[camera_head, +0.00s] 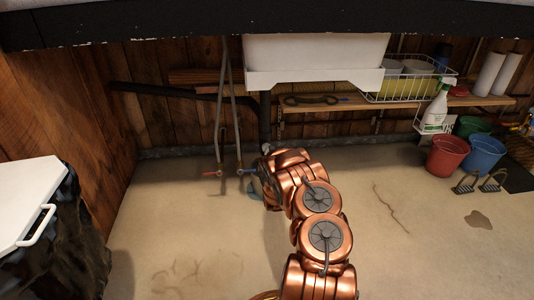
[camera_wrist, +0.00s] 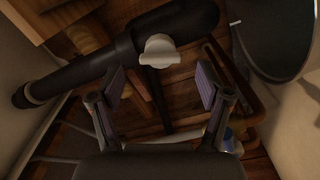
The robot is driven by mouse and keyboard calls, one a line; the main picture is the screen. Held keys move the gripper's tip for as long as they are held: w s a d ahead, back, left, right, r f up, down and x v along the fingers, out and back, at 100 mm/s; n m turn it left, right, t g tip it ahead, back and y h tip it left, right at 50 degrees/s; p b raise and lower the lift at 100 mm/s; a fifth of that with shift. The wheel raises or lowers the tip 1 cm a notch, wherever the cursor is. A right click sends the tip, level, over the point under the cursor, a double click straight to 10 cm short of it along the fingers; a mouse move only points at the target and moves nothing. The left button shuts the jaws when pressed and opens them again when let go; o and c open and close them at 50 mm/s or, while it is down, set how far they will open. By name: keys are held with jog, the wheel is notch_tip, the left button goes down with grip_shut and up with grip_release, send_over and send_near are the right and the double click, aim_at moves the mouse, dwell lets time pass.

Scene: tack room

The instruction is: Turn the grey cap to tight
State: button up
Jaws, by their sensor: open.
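The grey cap (camera_wrist: 158,50) is a pale, winged knob at the side of a thick black pipe (camera_wrist: 75,75) in the wrist view. My gripper (camera_wrist: 160,86) is open, with one finger to the left of the cap and one to the right in the picture. The cap lies beyond the fingertips, between their lines, and nothing is held. How far the cap is turned cannot be told. In the head view my copper arm reaches toward the black drain pipe (camera_head: 265,115) under the white sink (camera_head: 315,62); my arm hides most of my gripper there.
Two thin pipes with a red valve handle (camera_head: 212,173) and a blue one (camera_head: 246,171) stand left of my arm. A shelf (camera_head: 400,103), a red bucket (camera_head: 446,155) and a blue bucket (camera_head: 484,153) are at right. A white-topped chest (camera_head: 28,200) is at left. Floor between is mostly clear.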

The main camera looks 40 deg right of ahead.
aim_at(267, 151)
jog(key=shift+b+x, duration=0.8)
jog(key=shift+x, duration=1.15)
jog(key=shift+w+d, duration=0.25)
jog(key=shift+w, duration=0.15)
jog(key=c, duration=1.2)
